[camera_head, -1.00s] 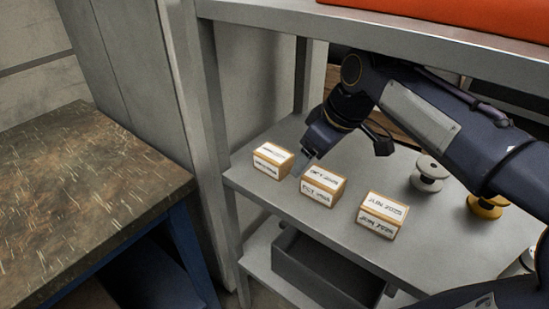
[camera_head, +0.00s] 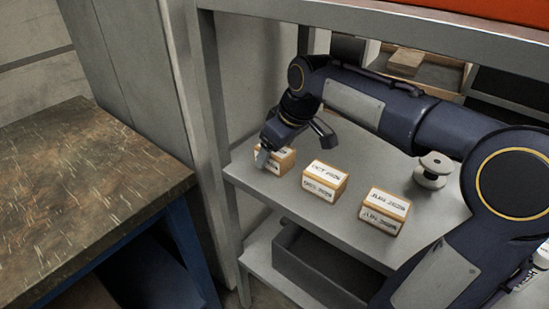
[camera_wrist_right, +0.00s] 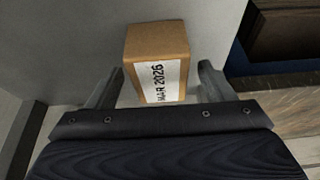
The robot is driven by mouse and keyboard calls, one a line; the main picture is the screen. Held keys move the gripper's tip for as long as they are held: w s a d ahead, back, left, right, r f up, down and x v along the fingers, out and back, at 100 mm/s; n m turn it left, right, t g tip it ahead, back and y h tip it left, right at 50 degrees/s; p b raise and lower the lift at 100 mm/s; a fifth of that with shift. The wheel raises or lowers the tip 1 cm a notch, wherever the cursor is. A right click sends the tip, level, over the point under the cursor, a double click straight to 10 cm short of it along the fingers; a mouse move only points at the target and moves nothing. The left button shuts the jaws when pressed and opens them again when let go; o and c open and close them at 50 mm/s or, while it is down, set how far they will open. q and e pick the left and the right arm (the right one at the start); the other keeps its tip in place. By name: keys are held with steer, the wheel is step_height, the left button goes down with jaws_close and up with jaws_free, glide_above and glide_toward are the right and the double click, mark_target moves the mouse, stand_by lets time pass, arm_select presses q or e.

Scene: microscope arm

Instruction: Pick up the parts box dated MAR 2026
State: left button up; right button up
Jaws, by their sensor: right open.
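The parts box dated MAR 2026 (camera_wrist_right: 157,55) is a brown carton with a white label, seen close in the right wrist view. In the head view the same box (camera_head: 286,162) is the leftmost of three on the shelf, partly hidden by my right gripper (camera_head: 262,158). In the right wrist view my right gripper (camera_wrist_right: 160,85) is open, with one finger on each side of the box's near end. My left gripper is in neither view.
The middle box (camera_head: 324,180) and the right box, JUN 2026 (camera_head: 383,211), stand along the grey shelf's front (camera_head: 340,236). A grey spool (camera_head: 432,171) stands farther right. A shelf upright (camera_head: 212,90) is at left. A grey bin (camera_head: 315,268) sits below.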

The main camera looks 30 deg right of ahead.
steer(key=c, duration=1.2)
steer(key=shift+r, duration=0.1)
steer(key=shift+c, duration=0.4)
steer(key=shift+r, duration=0.1)
